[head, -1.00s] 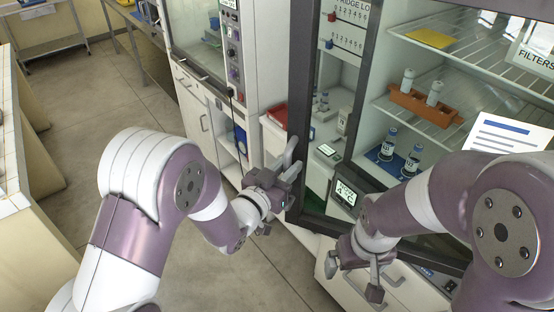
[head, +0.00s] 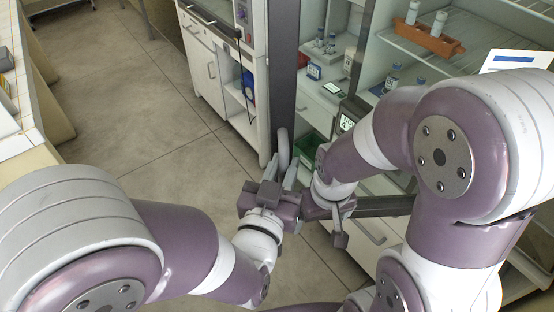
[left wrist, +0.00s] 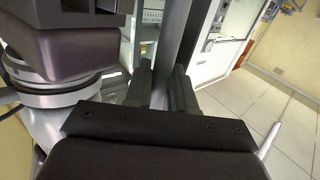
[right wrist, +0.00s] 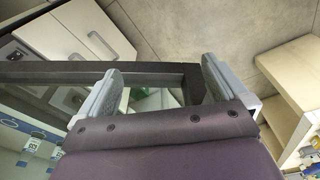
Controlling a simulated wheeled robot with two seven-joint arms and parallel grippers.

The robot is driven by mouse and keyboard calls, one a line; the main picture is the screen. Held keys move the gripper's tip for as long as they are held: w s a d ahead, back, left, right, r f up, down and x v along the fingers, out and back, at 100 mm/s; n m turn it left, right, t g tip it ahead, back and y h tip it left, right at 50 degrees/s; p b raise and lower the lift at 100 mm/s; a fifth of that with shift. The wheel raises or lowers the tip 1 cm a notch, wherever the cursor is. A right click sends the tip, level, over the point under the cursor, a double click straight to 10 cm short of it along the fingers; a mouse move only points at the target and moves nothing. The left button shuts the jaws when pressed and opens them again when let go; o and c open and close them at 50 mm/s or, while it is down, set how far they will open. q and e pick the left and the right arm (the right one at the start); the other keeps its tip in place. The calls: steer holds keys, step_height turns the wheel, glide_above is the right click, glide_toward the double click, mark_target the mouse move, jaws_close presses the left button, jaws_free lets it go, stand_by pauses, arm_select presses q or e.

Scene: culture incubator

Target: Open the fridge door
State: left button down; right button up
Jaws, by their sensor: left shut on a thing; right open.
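The fridge door is a glass panel in a dark frame (head: 284,70), with a light grey upright handle (head: 283,148) near its lower left edge. The door looks ajar, its bottom rail (head: 385,206) standing out from the cabinet. My left gripper (head: 277,182) is shut on the handle; in the left wrist view, its fingers (left wrist: 161,88) are around a grey upright bar. My right gripper (head: 338,222) is open by the door's lower corner. In the right wrist view, the dark frame corner (right wrist: 192,78) shows between its spread fingers (right wrist: 160,82); contact is unclear.
Inside the fridge are an orange rack (head: 425,38) with vials and several small bottles. White drawers (head: 362,232) are below the fridge. A white cabinet (head: 215,80) stands to its left. A bench (head: 50,130) runs along the left; the tiled floor (head: 120,110) between is clear.

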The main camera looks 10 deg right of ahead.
arm_select(q)
steer(key=shift+w+r, duration=0.1)
steer(key=shift+r, duration=0.15)
steer(key=c, duration=1.1)
jaws_free()
steer(key=shift+s, duration=0.2)
steer(key=shift+f, duration=0.1)
steer(key=shift+s+a+f, duration=0.1)
steer(key=shift+s, duration=0.1)
steer(key=v, duration=1.2)
steer(key=shift+s, duration=0.1)
